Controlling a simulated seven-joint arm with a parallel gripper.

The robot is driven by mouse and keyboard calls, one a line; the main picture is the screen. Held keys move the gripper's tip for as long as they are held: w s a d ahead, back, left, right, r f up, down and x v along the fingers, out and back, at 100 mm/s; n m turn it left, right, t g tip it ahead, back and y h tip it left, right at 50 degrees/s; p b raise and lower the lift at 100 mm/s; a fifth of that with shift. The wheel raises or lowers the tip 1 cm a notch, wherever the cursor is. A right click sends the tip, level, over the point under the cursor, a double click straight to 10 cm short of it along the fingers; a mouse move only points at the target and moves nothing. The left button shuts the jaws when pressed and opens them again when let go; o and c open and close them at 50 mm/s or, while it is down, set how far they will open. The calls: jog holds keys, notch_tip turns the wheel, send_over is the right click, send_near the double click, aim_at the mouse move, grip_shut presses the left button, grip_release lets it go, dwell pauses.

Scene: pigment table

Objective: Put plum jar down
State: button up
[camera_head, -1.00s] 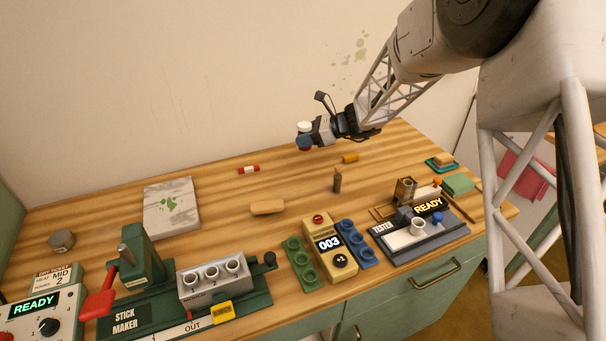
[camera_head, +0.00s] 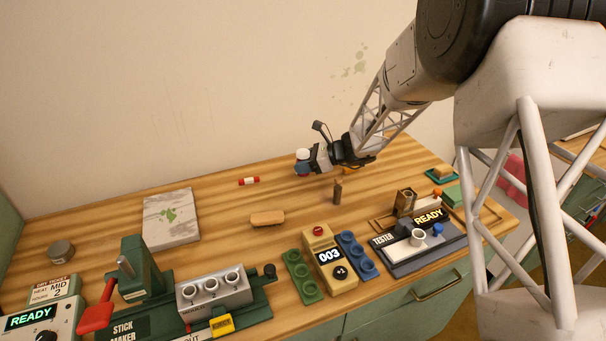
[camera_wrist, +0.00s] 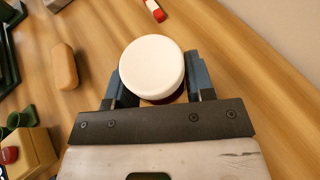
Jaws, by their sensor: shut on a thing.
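The plum jar (camera_head: 302,155) has a white lid and a dark plum body. It is upright in my gripper (camera_head: 304,165) near the back of the table. In the wrist view the white lid of the jar (camera_wrist: 152,66) hides most of its body, and the blue fingers of my gripper (camera_wrist: 158,88) are shut on its sides. I cannot tell whether the base of the jar touches the wood.
A red and white stick (camera_head: 249,181) lies left of the jar, and a tan block (camera_head: 267,218) lies in front. A small brown bottle (camera_head: 337,192) stands close by at right. The tester (camera_head: 405,246) is front right. Bare wood surrounds the jar.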

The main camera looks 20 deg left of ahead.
jog(key=shift+f, duration=0.3)
jog(key=shift+f, duration=1.85)
jog(key=shift+f, duration=0.15)
jog(key=o, duration=1)
jog(key=shift+c, duration=0.2)
jog(key=shift+d+r, duration=0.15)
jog(key=shift+r, duration=0.05)
jog(key=v, duration=1.1)
jog(key=shift+w+d+r, duration=0.1)
jog(key=shift+d, duration=0.25)
